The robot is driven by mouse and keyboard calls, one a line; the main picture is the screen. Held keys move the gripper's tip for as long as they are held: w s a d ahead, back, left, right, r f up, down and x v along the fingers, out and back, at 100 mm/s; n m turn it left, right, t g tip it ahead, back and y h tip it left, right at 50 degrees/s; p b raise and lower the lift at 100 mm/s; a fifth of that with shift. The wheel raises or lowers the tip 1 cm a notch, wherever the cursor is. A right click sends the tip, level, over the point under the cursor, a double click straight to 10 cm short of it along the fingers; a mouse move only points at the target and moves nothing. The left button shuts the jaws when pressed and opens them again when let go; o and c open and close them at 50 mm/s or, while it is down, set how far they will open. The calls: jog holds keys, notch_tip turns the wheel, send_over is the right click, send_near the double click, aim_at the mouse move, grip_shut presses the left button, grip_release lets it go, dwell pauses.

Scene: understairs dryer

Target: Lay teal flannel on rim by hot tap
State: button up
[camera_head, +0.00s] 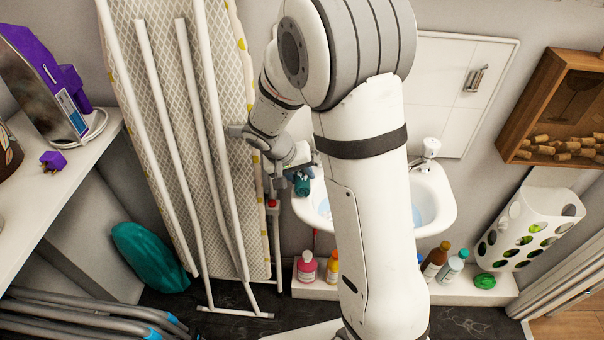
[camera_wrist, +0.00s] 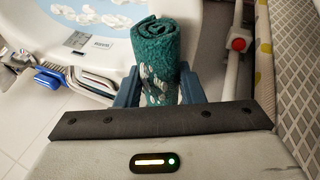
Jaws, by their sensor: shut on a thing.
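The teal flannel (camera_wrist: 155,45) is a tight roll with a pale pattern on its lower part. My gripper (camera_wrist: 158,88) is shut on it, one finger on each side, and the roll sticks out past the fingertips. In the head view my gripper (camera_head: 297,165) holds the flannel (camera_head: 302,186) at the left edge of the white basin (camera_head: 446,208). I cannot tell whether it touches the rim. In the wrist view the basin rim (camera_wrist: 118,66) lies left of the roll. One tap (camera_head: 431,148) shows right of my arm; my arm hides the middle of the basin.
A patterned ironing board (camera_head: 185,110) stands close left of my gripper; its frame shows in the wrist view. Below the basin, a ledge (camera_head: 465,294) bears several bottles, including a pink one (camera_head: 307,267).

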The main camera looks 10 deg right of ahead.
jog(key=shift+f+b, duration=0.35)
jog(key=shift+b, duration=0.1)
jog(key=o, duration=0.9)
jog(key=shift+o, duration=0.7)
jog(key=shift+s, duration=0.1)
jog(key=v, duration=0.8)
jog(key=shift+r, duration=0.1)
